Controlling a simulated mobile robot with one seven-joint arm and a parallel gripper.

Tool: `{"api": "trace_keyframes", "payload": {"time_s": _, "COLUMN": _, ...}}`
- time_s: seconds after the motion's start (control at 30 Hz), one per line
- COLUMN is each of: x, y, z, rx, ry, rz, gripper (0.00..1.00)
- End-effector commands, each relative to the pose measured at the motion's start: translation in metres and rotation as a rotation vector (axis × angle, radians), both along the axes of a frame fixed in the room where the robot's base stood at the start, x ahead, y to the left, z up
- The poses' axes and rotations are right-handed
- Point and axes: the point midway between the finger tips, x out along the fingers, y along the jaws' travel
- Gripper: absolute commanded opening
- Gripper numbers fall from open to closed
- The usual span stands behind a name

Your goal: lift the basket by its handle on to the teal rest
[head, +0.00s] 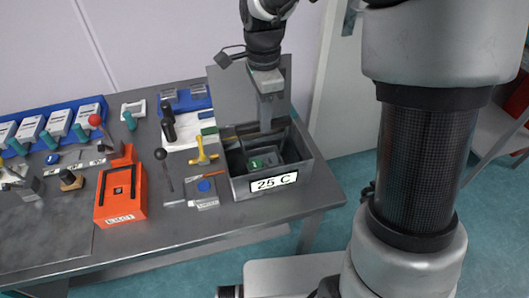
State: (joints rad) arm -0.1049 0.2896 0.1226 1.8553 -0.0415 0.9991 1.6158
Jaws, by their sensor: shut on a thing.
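The grey open box marked "25 C" (240,188) stands at the table's right end. In it sits a grey basket (291,151), low between the walls, with a small green piece (256,164) in it. My gripper (267,97) points straight down over the box. It is shut on the top of a grey upright strip, which looks like the basket's handle (265,118). The strip's lower end is hard to make out against the box. I cannot pick out the teal rest with certainty.
A raised grey lid (228,95) stands behind the box. To its left are a yellow tool (201,152), a grey block with a blue button (204,190) and an orange box (121,192). A blue rack (65,118) is at far left. Floor lies right of the table.

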Motion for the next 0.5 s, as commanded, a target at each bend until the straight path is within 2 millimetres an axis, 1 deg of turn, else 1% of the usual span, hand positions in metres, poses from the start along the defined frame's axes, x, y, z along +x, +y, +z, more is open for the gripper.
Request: {"api": "trace_keyframes", "payload": {"time_s": 0.5, "x": 0.0, "y": 0.0, "z": 0.026, "rx": 0.0, "ry": -0.001, "rz": 0.0, "gripper": 0.0}}
